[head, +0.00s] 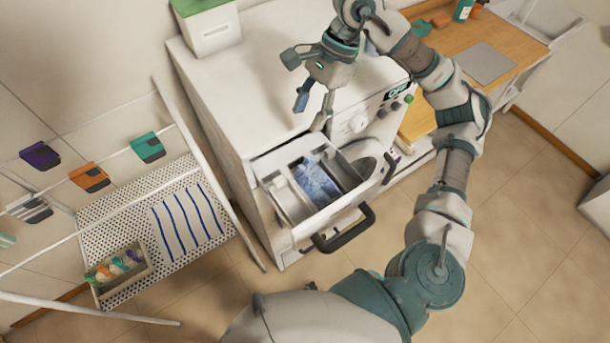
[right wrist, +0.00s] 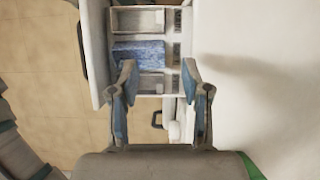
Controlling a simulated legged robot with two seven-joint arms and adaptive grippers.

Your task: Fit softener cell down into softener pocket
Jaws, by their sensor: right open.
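A blue marbled block (head: 316,182), which looks like the softener cell, lies in the middle section of the pulled-out drawer (head: 283,160). In the right wrist view the block (right wrist: 138,55) sits between two pale, empty-looking compartments. I cannot tell which compartment is the softener pocket, or whether the block is fully seated. My right gripper (head: 311,112) is open and empty above the back of the drawer. In the right wrist view its blue-padded fingers (right wrist: 160,85) stand apart, with the block beyond them and to the left. My left gripper is not in view.
The drawer's dark handle (head: 345,230) juts out in front. The white washer top (head: 245,95) is mostly clear, with a green-lidded box (head: 210,25) at the back. A drying rack (head: 205,180) stands at left; a wooden counter (head: 450,90) is at right.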

